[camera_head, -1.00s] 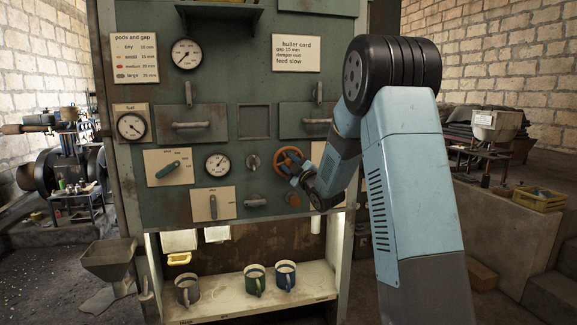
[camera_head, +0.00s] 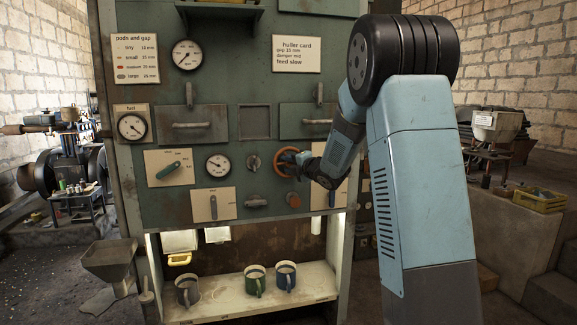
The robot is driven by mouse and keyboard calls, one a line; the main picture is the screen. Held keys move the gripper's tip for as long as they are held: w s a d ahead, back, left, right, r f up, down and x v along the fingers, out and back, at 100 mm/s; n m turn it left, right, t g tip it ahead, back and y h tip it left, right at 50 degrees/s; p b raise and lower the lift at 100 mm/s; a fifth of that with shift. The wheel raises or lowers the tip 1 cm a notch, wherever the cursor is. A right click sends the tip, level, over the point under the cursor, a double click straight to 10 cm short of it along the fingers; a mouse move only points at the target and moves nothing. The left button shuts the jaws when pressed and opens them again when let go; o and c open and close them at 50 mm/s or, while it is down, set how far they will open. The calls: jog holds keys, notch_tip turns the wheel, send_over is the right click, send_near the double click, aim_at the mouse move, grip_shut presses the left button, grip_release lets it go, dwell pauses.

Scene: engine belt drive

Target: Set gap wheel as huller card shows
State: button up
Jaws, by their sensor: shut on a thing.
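The orange-red hand wheel (camera_head: 281,168), which looks like the gap wheel, is on the green panel. My gripper (camera_head: 299,160) reaches it from the right and is shut on its right rim, covering that side. The huller card (camera_head: 297,54) hangs at the upper right of the panel; it seems to read gap 15 mm, a damper line too small to be sure of, and feed slow. A round dial (camera_head: 218,166) sits left of the wheel, with its needle pointing left; its marks are too small to read.
A small knob (camera_head: 253,162) sits beside the wheel. Several mugs (camera_head: 252,281) stand on the shelf below.

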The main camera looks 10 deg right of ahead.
jog(key=shift+f+n+g+h, duration=0.25)
jog(key=shift+n+g+h, duration=0.25)
jog(key=shift+n, duration=0.7)
jog(key=shift+d, duration=0.1)
jog(key=o, duration=0.7)
jog(key=shift+o, duration=0.2)
jog(key=shift+r, duration=0.1)
jog(key=v, duration=1.3)
jog(key=shift+s, duration=0.4)
